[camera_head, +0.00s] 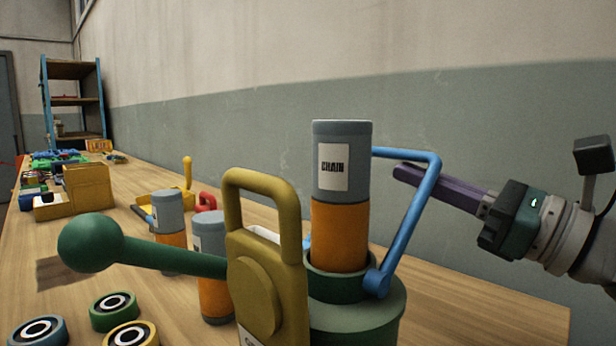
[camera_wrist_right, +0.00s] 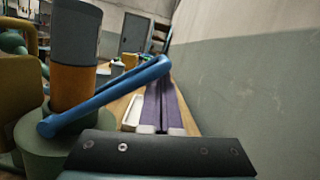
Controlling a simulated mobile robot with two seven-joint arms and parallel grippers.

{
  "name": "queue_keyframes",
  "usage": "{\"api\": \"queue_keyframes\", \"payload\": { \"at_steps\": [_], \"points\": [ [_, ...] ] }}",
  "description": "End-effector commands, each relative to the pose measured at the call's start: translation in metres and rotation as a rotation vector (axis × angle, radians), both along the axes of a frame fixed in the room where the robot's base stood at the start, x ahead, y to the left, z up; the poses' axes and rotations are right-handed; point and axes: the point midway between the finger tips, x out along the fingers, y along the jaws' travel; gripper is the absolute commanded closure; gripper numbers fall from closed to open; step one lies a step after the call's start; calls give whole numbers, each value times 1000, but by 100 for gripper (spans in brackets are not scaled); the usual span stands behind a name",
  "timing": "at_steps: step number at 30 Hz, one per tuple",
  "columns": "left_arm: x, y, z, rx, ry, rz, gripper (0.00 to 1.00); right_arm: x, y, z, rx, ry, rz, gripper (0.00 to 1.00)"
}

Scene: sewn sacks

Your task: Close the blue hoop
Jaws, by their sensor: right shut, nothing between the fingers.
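The blue hoop (camera_head: 412,215) is a bent rod hinged low on the green base (camera_head: 355,312). It stands up at a tilt to the right of a grey and orange cylinder marked CHAIN (camera_head: 341,190), which sits upright in the base. The hoop also shows in the right wrist view (camera_wrist_right: 105,94). My right gripper (camera_head: 402,173) comes in from the right with its purple fingers shut and empty. The fingers cross the hoop's outline, and the hoop covers their tips in the wrist view (camera_wrist_right: 160,85). I cannot tell whether they touch. My left gripper is out of view.
A yellow plate with a handle loop (camera_head: 262,270) and a green lever with a ball end (camera_head: 90,243) stand in front of the base. The wall (camera_head: 500,120) runs behind.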

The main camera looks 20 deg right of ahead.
Motion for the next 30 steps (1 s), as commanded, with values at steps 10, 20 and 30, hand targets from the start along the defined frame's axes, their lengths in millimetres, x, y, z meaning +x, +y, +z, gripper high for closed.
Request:
{"api": "queue_keyframes", "payload": {
  "at_steps": [10, 20, 30],
  "points": [
    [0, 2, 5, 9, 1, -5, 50, -3, 8, 14, -101, -45, 0, 100],
    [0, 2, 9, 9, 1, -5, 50, -13, 30, 36, -326, -138, 0, 100],
    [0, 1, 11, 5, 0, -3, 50, -21, 49, 48, -493, -207, 0, 100]
  ]
}}
